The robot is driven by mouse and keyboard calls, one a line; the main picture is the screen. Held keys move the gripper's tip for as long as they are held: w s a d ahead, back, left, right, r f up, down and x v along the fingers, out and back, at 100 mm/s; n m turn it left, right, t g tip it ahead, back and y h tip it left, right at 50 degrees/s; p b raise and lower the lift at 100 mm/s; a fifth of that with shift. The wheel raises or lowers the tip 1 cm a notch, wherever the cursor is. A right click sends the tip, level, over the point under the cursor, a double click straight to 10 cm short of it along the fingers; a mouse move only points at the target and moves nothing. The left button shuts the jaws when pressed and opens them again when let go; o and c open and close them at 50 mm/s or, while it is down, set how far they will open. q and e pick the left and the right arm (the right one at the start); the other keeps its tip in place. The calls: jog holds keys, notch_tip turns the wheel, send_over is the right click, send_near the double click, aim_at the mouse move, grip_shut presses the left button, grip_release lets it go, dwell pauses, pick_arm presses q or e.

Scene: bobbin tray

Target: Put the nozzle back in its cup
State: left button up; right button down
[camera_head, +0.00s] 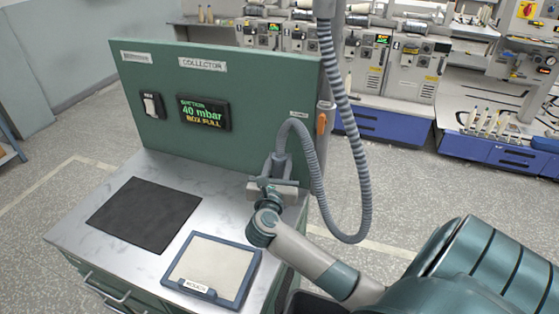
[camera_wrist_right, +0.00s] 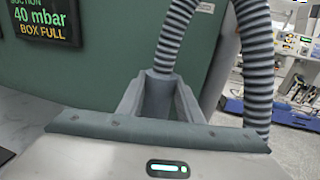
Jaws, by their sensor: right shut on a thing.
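The nozzle (camera_head: 281,162) is the grey end piece of the ribbed hose (camera_head: 350,130), close to the front of the green panel. My right gripper (camera_head: 279,174) is shut on it, reaching up from the lower right. In the right wrist view the gripper fingers (camera_wrist_right: 160,100) stand on both sides of the nozzle, with the hose (camera_wrist_right: 175,40) rising above it. The nozzle's lower end is hidden by my gripper. I cannot make out the cup apart from the grey parts there. My left gripper is out of view.
The green collector panel (camera_head: 150,65) stands behind a metal worktop (camera_head: 150,168). Its display (camera_head: 203,112) reads 40 mbar, BOX FULL. A dark mat (camera_head: 145,213) and a blue-rimmed tray (camera_head: 250,283) lie on the worktop. The hose loop hangs right of the panel, near my arm.

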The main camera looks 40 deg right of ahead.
jog(key=c, duration=1.7)
grip_release()
jog(key=shift+f, duration=0.15)
jog(key=o, duration=0.4)
jog(key=shift+o, duration=0.2)
jog(key=shift+r, duration=0.25)
jog(key=shift+s+a+f, duration=0.15)
jog(key=shift+a, duration=0.05)
jog(key=b+v, duration=0.3)
jog(key=v, duration=0.8)
jog(key=shift+a+b, duration=0.25)
jog(key=shift+b, duration=0.05)
